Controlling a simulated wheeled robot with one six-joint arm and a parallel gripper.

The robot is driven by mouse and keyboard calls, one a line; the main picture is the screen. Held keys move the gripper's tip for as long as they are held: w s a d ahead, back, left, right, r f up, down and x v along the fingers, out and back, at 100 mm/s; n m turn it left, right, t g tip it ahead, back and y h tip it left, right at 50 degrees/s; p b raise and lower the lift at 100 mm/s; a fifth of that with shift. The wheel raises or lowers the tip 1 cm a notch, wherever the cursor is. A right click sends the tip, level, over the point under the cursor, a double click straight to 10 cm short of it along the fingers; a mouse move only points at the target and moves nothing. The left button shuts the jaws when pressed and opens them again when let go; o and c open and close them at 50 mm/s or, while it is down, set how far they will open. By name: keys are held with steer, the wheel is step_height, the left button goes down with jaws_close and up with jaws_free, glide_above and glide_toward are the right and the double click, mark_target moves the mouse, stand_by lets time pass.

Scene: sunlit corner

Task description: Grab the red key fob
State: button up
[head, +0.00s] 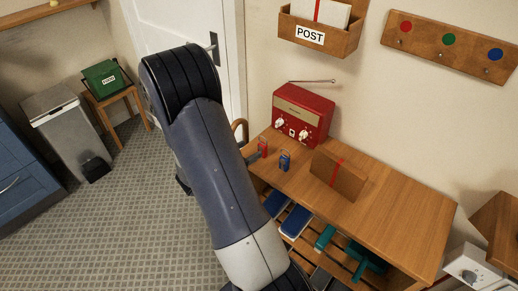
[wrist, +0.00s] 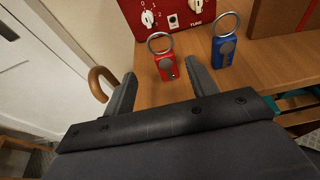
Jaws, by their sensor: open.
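The red key fob (wrist: 166,68) with its metal ring stands on the wooden tabletop in front of the red radio. It also shows in the head view (head: 263,149), just right of my arm. In the wrist view my gripper (wrist: 158,85) is open, with one finger on each side and the fob showing between and just beyond the fingertips. I cannot tell whether either finger touches it.
A blue key fob (wrist: 223,52) stands close to the right of the red one. The red radio (head: 303,115) is behind them. A brown package with a red band (head: 337,175) stands further right on the wooden table (head: 400,215). A curved wooden handle (wrist: 101,82) is left of the gripper.

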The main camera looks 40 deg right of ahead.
mark_target(261, 145)
steer(key=shift+s+p+x, duration=0.2)
steer(key=shift+p+x, duration=0.55)
steer(key=shift+x, duration=3.2)
steer(key=shift+f, duration=0.1)
steer(key=shift+c, duration=0.2)
steer(key=c, duration=0.9)
